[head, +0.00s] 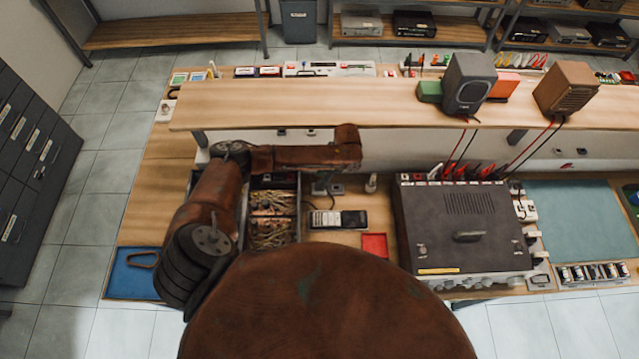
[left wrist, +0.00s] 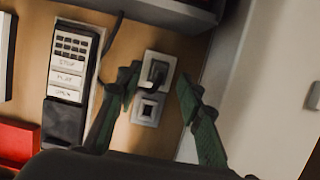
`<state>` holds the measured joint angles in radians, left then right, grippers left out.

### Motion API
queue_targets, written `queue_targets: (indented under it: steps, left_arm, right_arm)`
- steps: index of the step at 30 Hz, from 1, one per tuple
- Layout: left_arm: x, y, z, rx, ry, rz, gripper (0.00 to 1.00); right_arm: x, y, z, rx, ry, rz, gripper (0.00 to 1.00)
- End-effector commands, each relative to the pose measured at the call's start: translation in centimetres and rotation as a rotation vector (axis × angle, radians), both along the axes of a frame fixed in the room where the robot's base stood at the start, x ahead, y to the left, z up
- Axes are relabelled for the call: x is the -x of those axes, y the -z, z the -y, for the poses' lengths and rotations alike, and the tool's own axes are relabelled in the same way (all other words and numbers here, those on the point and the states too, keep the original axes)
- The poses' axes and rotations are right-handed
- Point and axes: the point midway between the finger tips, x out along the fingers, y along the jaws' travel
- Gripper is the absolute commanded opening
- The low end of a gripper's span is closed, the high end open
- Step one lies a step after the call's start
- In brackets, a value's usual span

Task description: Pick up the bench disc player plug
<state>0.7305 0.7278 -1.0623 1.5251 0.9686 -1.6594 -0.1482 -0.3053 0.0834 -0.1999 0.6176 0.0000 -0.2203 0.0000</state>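A small black plug (left wrist: 157,73) sits in the upper of two pale wall-style sockets (left wrist: 147,109) on the bench. My left gripper (left wrist: 158,88) is open in the left wrist view, with one dark green finger on each side of the sockets. Its left finger is close to the plug's left side; its right finger is apart from the plug. I cannot tell whether either finger touches it. In the head view my left gripper (head: 326,178) is small and dark below the wrist, over the sockets, so the plug is hard to make out there. My right gripper is not in view.
A black player unit with STOP, PLAY and OPEN labels (left wrist: 70,75) lies left of the sockets, with a dark cable beside it. A red tray (head: 375,245) and a large dark amplifier (head: 460,225) stand to the right. A shelf board (head: 400,105) overhangs behind.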

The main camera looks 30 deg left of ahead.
Motion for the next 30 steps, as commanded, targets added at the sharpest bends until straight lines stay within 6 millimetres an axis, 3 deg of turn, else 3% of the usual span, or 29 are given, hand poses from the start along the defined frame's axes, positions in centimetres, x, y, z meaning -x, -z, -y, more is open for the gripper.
queue_targets:
  steps: [5,12,27,30]
  left_arm:
    - [0.2,1.6,-0.4,0.001,0.001,0.000,0.35]
    - [0.2,1.7,-0.4,0.001,0.001,0.002,0.34]
    - [0.2,1.6,-0.4,0.001,0.000,0.002,0.00]
    - [0.2,1.6,-0.4,0.001,0.000,0.002,0.00]
  right_arm:
    - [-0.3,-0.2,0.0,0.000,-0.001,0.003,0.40]
    - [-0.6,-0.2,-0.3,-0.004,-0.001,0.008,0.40]
    - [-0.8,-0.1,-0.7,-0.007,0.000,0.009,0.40]
    - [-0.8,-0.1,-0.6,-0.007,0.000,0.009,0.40]
